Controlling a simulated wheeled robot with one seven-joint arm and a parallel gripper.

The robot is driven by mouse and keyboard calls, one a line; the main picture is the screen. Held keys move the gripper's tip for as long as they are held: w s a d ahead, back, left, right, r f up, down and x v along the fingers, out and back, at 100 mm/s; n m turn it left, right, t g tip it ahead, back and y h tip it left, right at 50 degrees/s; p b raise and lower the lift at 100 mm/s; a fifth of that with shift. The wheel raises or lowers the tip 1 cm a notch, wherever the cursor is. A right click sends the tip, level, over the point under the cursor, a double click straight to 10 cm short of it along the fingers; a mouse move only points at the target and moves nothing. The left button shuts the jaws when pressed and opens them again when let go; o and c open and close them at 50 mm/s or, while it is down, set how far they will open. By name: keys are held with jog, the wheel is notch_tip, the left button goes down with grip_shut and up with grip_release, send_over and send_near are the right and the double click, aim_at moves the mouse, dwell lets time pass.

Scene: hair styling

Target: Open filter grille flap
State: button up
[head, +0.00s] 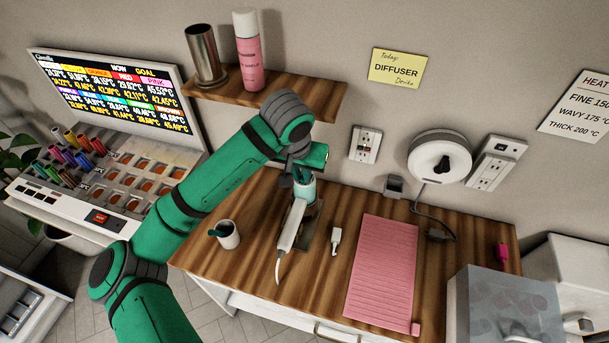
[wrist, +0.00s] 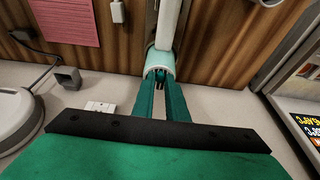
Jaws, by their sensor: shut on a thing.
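My gripper (head: 303,178) reaches down to the mint body from behind. In the wrist view, my gripper's green fingers (wrist: 159,84) are close together at the near edge of the mint body (wrist: 160,62), with the white handle (wrist: 168,24) beyond. The fingers are shut on a small part at this mint end. The filter grille flap is not distinct; the fingers cover that spot, and I cannot tell its angle.
A cup (head: 228,236) stands left of the dryer, and a small white plug-like item (head: 336,240) lies right of it. A pink mat (head: 384,272) lies farther right. A shelf (head: 270,92) with a metal cup and pink can hangs above. A dark cord trails near the wall.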

jog(key=shift+w+r, duration=0.1)
jog(key=shift+r, duration=0.1)
jog(key=shift+w+r, duration=0.15)
jog(key=shift+r, duration=0.1)
jog(key=shift+w+d+r, duration=0.1)
jog(key=shift+w+r, duration=0.05)
jog(key=shift+r, duration=0.1)
dwell(0.6)
jog(key=shift+r, duration=0.2)
dwell(0.3)
jog(key=shift+w+r, duration=0.2)
jog(key=shift+r, duration=0.75)
dwell(0.5)
